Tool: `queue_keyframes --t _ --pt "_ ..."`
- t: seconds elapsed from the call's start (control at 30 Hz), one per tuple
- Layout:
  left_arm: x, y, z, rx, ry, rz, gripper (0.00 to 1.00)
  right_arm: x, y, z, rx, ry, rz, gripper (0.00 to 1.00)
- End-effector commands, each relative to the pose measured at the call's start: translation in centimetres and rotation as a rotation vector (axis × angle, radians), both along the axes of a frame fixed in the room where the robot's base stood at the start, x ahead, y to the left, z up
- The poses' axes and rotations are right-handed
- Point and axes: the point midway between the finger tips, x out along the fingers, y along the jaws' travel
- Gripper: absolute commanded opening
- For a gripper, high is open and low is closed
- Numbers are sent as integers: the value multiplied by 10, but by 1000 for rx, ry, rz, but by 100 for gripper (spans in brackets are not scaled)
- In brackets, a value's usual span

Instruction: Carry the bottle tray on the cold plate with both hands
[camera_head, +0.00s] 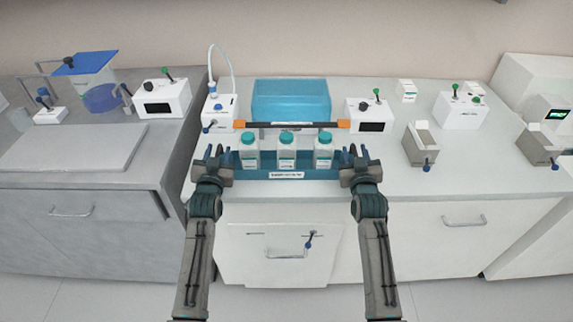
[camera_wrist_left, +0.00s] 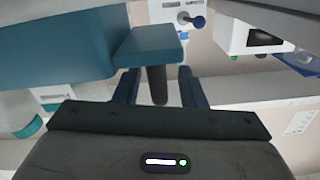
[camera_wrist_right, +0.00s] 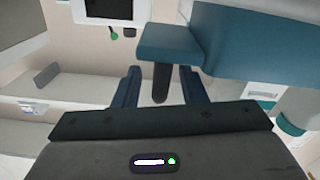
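The blue bottle tray (camera_head: 250,174) is level near the front of the middle counter in the head view. It carries three clear bottles with teal caps (camera_head: 287,150). My left gripper (camera_head: 217,153) is at its left end and my right gripper (camera_head: 356,154) at its right end. In the left wrist view a dark peg (camera_wrist_left: 157,84) under the tray's end tab stands between the open fingers, with gaps beside it. The right wrist view shows the same with the other peg (camera_wrist_right: 161,83). I cannot tell which surface is the cold plate.
A black bar with orange ends (camera_head: 290,125) and a translucent blue box (camera_head: 291,100) are behind the tray. White boxes with knobs stand left (camera_head: 220,112) and right (camera_head: 369,115). A flat grey slab (camera_head: 70,147) lies on the left counter. The counter's right front is mostly clear.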

Motion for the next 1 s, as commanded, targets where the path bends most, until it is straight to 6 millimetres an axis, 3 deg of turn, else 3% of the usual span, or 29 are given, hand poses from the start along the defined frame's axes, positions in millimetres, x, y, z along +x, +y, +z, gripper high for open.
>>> queue_keyframes --t 0.4,0.6,1.0 --pt "6 0 0 1 0 0 35 6 0 0 -1 0 0 36" --pt "6 0 0 1 -1 0 0 6 0 0 -1 0 0 0" --pt "6 1 4 3 -3 0 0 6 -1 4 -3 -3 0 0"
